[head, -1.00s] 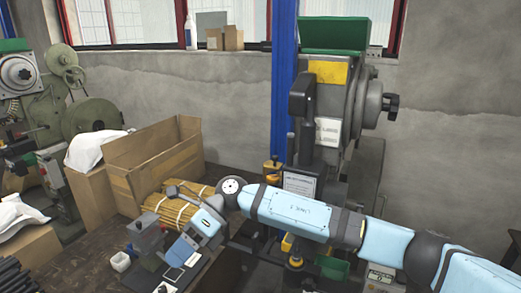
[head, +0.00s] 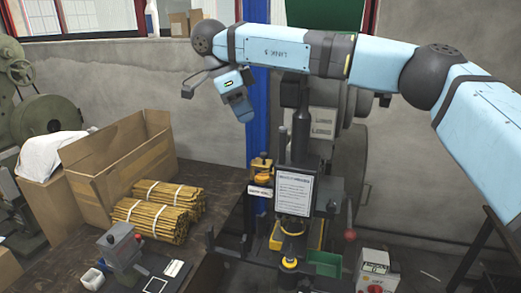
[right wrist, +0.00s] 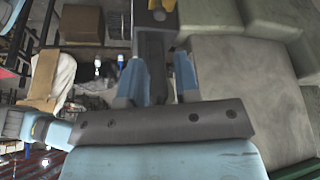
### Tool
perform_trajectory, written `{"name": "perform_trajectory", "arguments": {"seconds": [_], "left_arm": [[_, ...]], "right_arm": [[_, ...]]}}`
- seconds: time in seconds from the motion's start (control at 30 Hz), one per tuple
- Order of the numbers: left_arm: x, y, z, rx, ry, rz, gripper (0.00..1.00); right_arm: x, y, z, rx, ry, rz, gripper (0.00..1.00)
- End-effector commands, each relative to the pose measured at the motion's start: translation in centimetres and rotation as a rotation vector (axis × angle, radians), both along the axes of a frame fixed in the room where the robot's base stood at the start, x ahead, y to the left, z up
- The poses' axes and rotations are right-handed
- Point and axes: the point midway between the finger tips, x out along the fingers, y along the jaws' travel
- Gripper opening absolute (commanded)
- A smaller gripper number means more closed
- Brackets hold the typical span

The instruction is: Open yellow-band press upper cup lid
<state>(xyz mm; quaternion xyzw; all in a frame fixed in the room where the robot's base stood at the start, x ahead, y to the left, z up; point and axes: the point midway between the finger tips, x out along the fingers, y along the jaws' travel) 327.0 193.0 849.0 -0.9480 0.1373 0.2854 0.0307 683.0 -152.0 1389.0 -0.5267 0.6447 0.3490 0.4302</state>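The press (head: 300,150) stands at centre right in the head view. Its green top part (head: 325,12) is cut by the upper edge and partly covered by my right arm. The yellow band seen earlier is hidden behind that arm. I cannot make out a separate cup lid. My right gripper (head: 240,108) hangs in the air left of the press's upper part, pointing down. In the right wrist view its two blue fingers (right wrist: 158,82) are apart, with nothing clearly held; a dark part shows between them. My left gripper is not in view.
A blue post (head: 258,130) stands beside the press. An open cardboard box (head: 120,165) and bundles of tied sticks (head: 160,210) lie on the bench at left. A red-knobbed lever (head: 350,234) and a control box (head: 376,270) stand at the lower right.

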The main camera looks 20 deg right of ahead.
Motion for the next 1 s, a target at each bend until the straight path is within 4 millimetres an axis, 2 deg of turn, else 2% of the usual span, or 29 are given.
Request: {"name": "perform_trajectory", "arguments": {"seconds": [0.2,0.5,0.7,0.97,1.0], "left_arm": [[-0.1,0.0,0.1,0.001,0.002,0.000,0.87],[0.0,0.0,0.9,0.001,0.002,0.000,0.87],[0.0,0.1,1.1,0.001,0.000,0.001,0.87],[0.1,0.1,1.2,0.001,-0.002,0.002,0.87],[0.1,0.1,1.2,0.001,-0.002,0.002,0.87]], "right_arm": [[-0.4,-1.8,-4.6,0.003,0.007,0.001,0.30],[-0.8,-3.7,-9.1,0.003,0.003,0.002,0.30],[-0.9,-4.2,-10.3,0.003,0.002,0.001,0.30],[-0.9,-4.2,-10.5,0.003,0.001,0.001,0.30],[-0.9,-4.2,-10.5,0.003,0.001,0.001,0.23]]}}
